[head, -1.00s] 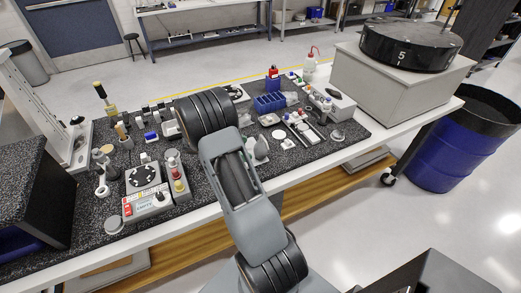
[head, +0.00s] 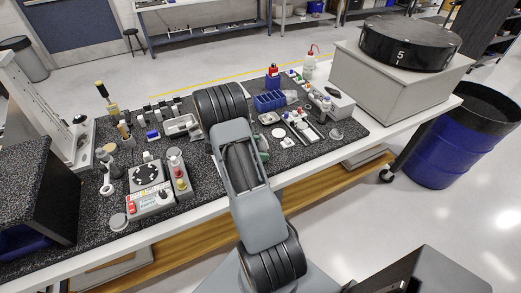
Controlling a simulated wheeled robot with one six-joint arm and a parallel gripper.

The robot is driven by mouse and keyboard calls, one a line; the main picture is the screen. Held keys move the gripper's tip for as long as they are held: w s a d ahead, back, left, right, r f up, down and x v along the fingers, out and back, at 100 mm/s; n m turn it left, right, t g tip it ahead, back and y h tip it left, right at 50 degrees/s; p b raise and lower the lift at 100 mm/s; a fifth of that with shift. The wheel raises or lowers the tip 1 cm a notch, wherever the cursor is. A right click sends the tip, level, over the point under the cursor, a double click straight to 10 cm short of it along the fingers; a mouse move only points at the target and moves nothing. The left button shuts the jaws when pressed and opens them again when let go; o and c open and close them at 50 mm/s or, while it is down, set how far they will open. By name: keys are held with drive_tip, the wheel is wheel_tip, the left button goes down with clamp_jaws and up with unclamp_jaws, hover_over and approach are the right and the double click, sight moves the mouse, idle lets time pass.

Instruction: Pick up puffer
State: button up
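I cannot pick out the puffer for certain among the small items on the bench. A dark rounded item (head: 115,167) stands at the left of the speckled mat, beside a white ring-shaped piece (head: 106,188); it is too small to name. My arm reaches over the middle of the bench, and its thick dark joint covers part of the mat. My gripper is hidden behind the arm, so its fingers and anything between them do not show. A greenish piece (head: 263,147) peeks out right of the arm, mostly hidden.
A control box (head: 150,190) with a black dial is left of my arm. A metal tray (head: 181,126) lies behind it. A blue rack (head: 269,102), a red-tipped wash bottle (head: 310,64) and a large grey box (head: 395,85) stand to the right. A black box (head: 35,185) is far left.

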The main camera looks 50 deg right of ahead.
drive_tip(key=c, duration=0.8)
drive_tip(key=shift+o, duration=0.2)
drive_tip(key=shift+r, duration=0.1)
